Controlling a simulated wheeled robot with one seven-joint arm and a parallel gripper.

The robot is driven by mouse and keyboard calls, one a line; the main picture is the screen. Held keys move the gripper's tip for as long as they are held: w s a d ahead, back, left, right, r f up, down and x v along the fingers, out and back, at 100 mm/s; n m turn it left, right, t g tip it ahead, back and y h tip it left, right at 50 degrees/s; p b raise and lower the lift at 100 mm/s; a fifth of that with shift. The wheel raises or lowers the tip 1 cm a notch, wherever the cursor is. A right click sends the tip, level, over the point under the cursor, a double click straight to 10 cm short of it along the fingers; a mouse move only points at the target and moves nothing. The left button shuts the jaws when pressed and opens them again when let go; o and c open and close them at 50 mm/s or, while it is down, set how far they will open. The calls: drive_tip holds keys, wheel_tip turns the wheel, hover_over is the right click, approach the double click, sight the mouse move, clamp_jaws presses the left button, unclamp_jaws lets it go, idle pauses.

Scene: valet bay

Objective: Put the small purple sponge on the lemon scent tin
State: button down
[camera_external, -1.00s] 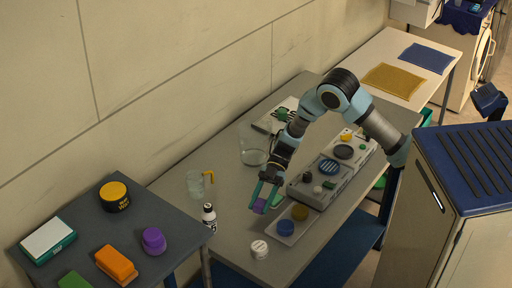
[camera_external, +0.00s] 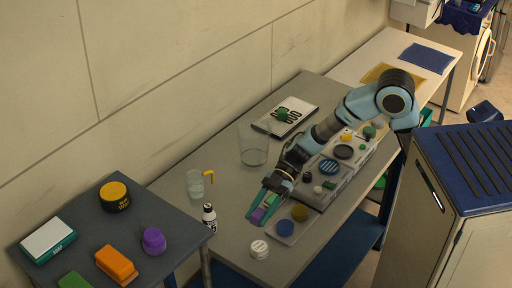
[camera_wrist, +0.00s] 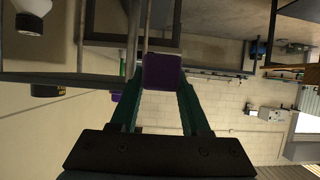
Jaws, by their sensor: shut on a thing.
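The small purple sponge (camera_external: 257,216) is between the teal fingers of my gripper (camera_external: 264,211), above the front part of the grey table. In the wrist view the sponge (camera_wrist: 163,71) fills the gap between the fingertips of my gripper (camera_wrist: 160,85). No tin's label can be read as lemon scent. A small white-lidded tin (camera_external: 259,249) with dark print stands on the table, below the gripper in the picture. A round yellow piece (camera_external: 299,213) and a round blue piece (camera_external: 285,228) are on a pale tray (camera_external: 276,238) to the gripper's right.
A small white bottle with black parts (camera_external: 209,216) and a clear mug (camera_external: 195,184) stand left of the gripper. A glass jar (camera_external: 253,148) is farther back. A dark side table (camera_external: 70,228) holds a black tin with yellow lid (camera_external: 114,196) and a purple object (camera_external: 153,241).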

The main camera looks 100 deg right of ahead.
sight(259, 243)
drive_tip(key=shift+s+a+f, duration=0.1)
drive_tip(key=shift+a+f, duration=0.25)
drive_tip(key=shift+f, duration=0.05)
wheel_tip(259, 243, down, 9)
drive_tip(key=shift+f, duration=0.1)
drive_tip(key=shift+f, duration=0.1)
drive_tip(key=shift+c, duration=1.9)
unclamp_jaws()
